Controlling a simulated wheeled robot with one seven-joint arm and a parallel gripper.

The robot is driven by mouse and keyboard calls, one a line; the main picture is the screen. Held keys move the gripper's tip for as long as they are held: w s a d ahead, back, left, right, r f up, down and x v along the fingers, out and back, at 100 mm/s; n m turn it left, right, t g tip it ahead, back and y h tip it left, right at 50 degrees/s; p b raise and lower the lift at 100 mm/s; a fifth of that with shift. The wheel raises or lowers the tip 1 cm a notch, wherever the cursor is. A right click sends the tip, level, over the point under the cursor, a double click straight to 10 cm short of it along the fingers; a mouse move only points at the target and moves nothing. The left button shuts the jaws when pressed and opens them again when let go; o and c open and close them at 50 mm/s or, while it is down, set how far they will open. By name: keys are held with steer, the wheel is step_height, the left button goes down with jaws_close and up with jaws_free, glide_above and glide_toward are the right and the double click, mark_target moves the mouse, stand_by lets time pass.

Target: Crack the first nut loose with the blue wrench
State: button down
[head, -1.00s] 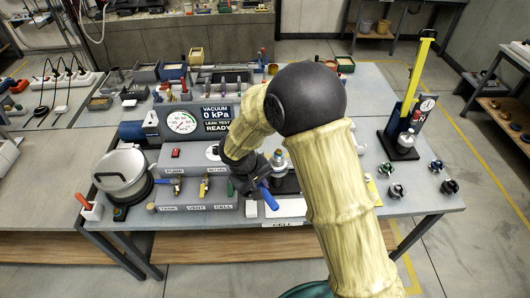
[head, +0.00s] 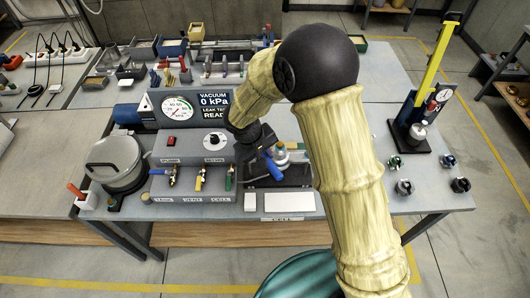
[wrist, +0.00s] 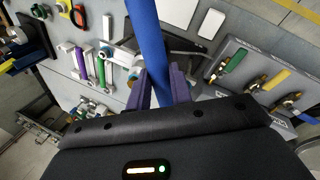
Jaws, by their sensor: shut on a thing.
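My gripper (wrist: 160,88) is shut on the blue wrench (wrist: 146,35), with its purple fingers on either side of the blue shaft in the wrist view. The shaft runs up and out of the top of that view, so the far end is not seen. In the head view the wrench (head: 274,170) hangs tilted beside my gripper (head: 264,152), by a silver-topped cell (head: 281,155) on a black base. My arm and gripper cover part of the cell. I cannot make out the first nut, or whether the wrench touches it.
A grey valve panel (head: 190,192) with yellow, green and blue levers stands left of the gripper. A pot (head: 115,160) stands further left. A black stand with a yellow bar (head: 430,75) and several knob-like parts (head: 404,187) are at the right. A blank white plate (head: 289,202) lies at the front edge.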

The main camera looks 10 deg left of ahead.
steer(key=shift+s, duration=0.1)
steer(key=shift+f+b, duration=0.55)
steer(key=shift+b, duration=0.2)
step_height(320, 180, down, 5)
steer(key=b, duration=0.4)
steer(key=shift+r, duration=0.15)
steer(key=shift+b, duration=0.3)
steer(key=shift+s, duration=0.1)
stand_by(0.5)
steer(key=shift+f+b, duration=1.1)
steer(key=shift+b, duration=0.2)
steer(key=shift+d, duration=0.1)
steer(key=shift+w+d+r+n+t+y, duration=0.15)
steer(key=shift+w+d+n, duration=0.2)
steer(key=shift+w+n, duration=0.2)
steer(key=shift+w+d+f+n+t+y, duration=0.15)
steer(key=shift+w+d+n, duration=0.25)
steer(key=shift+n, duration=0.25)
